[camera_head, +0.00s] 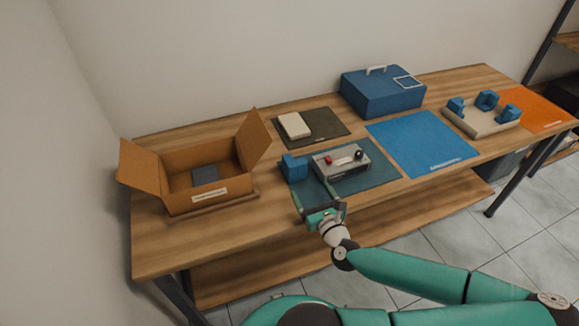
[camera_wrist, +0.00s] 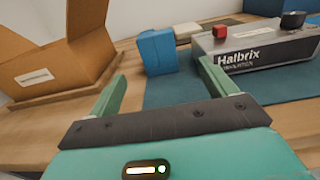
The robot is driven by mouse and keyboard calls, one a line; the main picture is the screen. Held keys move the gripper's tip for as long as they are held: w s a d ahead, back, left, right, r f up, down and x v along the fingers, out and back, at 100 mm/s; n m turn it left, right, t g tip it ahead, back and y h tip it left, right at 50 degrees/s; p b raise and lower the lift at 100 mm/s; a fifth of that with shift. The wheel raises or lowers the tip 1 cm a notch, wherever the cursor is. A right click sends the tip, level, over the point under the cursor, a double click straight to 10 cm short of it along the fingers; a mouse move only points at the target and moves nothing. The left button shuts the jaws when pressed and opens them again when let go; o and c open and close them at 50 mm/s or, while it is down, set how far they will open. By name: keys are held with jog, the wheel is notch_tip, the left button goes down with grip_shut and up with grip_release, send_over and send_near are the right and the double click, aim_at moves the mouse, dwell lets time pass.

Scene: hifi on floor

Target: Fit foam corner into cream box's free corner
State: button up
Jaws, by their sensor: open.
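A loose blue foam corner (camera_head: 294,167) stands on the left end of the dark teal mat, left of a grey device. In the wrist view the foam corner (camera_wrist: 157,52) is ahead, between the directions of my two fingers. My gripper (camera_head: 320,203) is open and empty at the table's front edge, short of the foam corner and not touching it. The cream box (camera_head: 476,127) is an open tray at the right of the table. Blue foam corners sit in its left, back and right corners. Its front corner, nearest me, is free.
The grey device (camera_head: 342,163) with red and black knobs stands close beside the foam corner. An open cardboard box (camera_head: 197,198) is at the left. A blue case (camera_head: 383,94) and a cream block (camera_head: 294,125) stand behind. The blue mat (camera_head: 422,142) is bare.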

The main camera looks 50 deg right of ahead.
aim_at(299, 171)
jog(key=shift+w, duration=0.45)
jog(key=x, duration=0.8)
jog(key=shift+s+d, duration=0.1)
jog(key=shift+s, duration=0.05)
jog(key=x, duration=0.5)
jog(key=shift+r, duration=0.25)
jog(key=c, duration=1.1)
notch_tip(299, 171, up, 10)
